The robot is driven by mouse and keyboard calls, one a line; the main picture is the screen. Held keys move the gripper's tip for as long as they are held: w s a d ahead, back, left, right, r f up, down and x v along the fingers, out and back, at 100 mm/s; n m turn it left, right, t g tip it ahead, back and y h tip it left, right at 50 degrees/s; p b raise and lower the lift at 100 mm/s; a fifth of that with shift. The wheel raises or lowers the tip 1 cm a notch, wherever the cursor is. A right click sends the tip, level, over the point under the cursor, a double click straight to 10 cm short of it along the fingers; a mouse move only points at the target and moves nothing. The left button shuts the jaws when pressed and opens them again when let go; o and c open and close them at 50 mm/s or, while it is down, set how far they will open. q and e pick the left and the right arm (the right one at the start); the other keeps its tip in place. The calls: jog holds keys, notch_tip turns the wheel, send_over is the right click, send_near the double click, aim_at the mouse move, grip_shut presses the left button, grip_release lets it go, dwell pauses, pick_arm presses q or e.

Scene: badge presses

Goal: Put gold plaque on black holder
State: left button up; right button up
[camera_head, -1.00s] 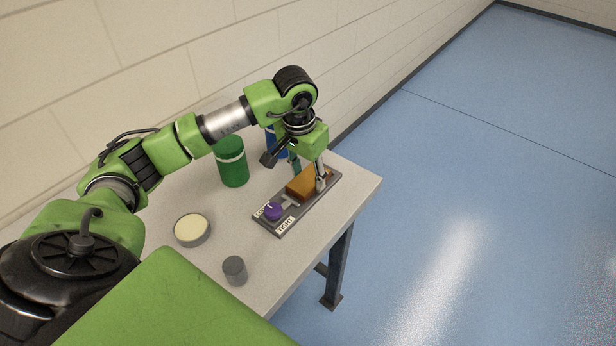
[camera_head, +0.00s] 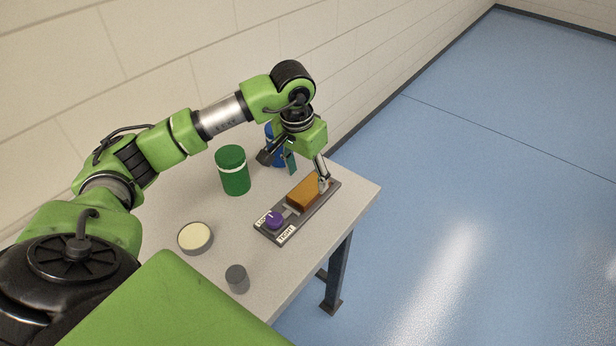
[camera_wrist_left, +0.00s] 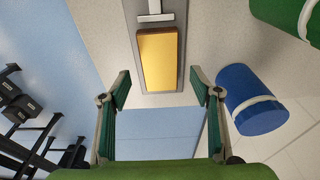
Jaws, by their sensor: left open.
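The gold plaque (camera_head: 302,194), an orange-gold rectangular block, lies flat on the dark grey-black holder (camera_head: 307,213), towards its far end. In the left wrist view the plaque (camera_wrist_left: 158,60) lies lengthwise on the holder (camera_wrist_left: 187,45), ahead of the fingers. My left gripper (camera_head: 307,176) is above the far end of the holder, with its fingers spread. In the left wrist view the open gripper (camera_wrist_left: 160,88) has nothing between its fingertips, and the plaque's near end is centred between them. My right gripper is not in view.
A purple knob (camera_head: 274,220) sits at the holder's near end, beside labels. A green canister (camera_head: 232,171) and a blue canister (camera_head: 271,154) stand behind. A round cream-topped tin (camera_head: 195,238) and a grey cylinder (camera_head: 237,279) are on the pale table (camera_head: 345,199) nearer me.

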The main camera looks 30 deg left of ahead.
aim_at(304, 194)
pick_arm(q)
notch_tip(304, 194, up, 8)
jog(key=s+p, duration=0.1)
jog(key=p, duration=0.2)
jog(key=shift+s+f, duration=0.15)
